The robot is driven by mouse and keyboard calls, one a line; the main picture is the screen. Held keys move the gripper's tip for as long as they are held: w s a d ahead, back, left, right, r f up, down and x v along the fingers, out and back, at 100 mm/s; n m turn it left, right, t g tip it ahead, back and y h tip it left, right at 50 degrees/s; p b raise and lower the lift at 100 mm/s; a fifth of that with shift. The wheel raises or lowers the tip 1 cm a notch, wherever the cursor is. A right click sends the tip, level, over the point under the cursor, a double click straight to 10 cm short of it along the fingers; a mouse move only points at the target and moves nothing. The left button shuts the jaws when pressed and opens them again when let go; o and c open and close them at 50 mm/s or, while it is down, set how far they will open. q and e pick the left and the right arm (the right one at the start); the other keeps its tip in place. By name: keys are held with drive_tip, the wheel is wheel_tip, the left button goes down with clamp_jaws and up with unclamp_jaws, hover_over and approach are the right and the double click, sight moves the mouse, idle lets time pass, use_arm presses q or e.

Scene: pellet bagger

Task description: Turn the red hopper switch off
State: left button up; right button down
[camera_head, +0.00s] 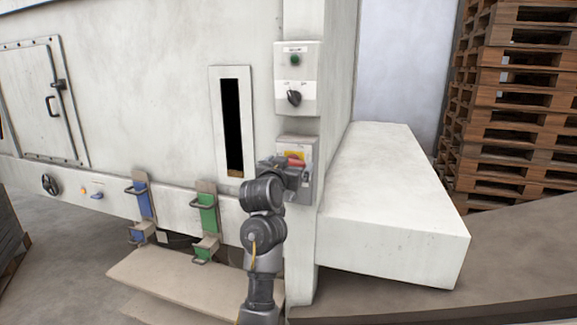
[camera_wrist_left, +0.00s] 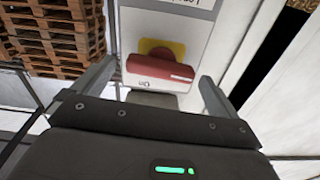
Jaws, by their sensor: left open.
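The red hopper switch (camera_head: 296,161) sits on a yellow plate on a grey box (camera_head: 309,188) on the machine's front post. My left gripper (camera_head: 287,170) is open, right in front of the switch. In the wrist view its two fingers (camera_wrist_left: 157,80) stand either side of the handle; I cannot tell whether they touch it. The gripper hides the lower part of the switch box in the head view. My right gripper is not in view.
Above is a panel (camera_head: 310,75) with a green button (camera_head: 295,60) and a black knob (camera_head: 294,98). A white block (camera_head: 390,200) juts out at right. Blue (camera_head: 144,204) and green (camera_head: 207,220) clamps are at lower left. Pallets (camera_head: 515,100) stand behind right.

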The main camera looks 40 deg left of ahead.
use_arm(q)
drive_tip(key=c, duration=1)
drive_tip(key=shift+n, duration=0.6)
drive_tip(key=o, duration=1)
drive_tip(key=shift+s, duration=0.1)
